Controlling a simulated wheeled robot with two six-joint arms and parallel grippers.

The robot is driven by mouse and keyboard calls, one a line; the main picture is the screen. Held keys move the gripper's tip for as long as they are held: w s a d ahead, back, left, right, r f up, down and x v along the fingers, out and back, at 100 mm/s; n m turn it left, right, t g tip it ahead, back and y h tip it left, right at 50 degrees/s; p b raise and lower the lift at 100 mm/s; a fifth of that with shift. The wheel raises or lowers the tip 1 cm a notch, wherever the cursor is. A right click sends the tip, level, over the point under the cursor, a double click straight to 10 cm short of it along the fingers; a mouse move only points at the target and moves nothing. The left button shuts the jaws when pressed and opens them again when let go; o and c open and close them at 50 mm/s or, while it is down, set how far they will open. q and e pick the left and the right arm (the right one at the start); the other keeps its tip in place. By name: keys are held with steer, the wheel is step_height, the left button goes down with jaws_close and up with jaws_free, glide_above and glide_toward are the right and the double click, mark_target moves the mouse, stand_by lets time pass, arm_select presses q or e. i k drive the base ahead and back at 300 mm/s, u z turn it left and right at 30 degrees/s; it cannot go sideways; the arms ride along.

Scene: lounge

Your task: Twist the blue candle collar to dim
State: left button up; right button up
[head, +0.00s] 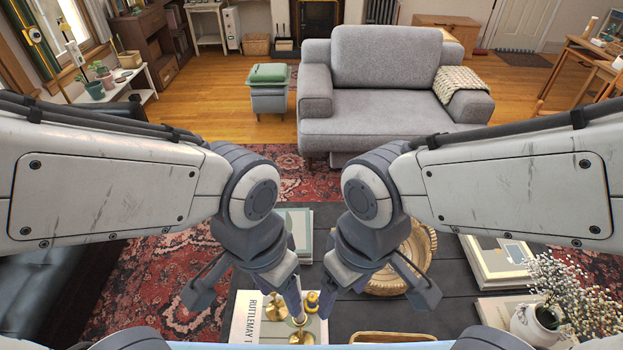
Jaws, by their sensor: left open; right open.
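Small brass candle holders (275,308) stand on a white book at the front of the dark table, with a pale upright candle (299,315) among them. I cannot make out a blue collar; the holders are small and partly covered by my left gripper. My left gripper (246,293) is open above the book, with one finger out to the left and the other close to the brass pieces. My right gripper (384,283) is open and hangs over the table and a woven basket. Neither gripper visibly holds anything.
The dark table (330,215) carries a woven basket (418,245), a white book (245,315), more books (495,262) and a white flower vase (535,325) at the right.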

mark_target(312, 296)
steer(key=u, duration=0.05)
steer(key=k, duration=1)
steer(key=z, duration=1.65)
steer(key=i, duration=1)
steer(key=u, duration=1.15)
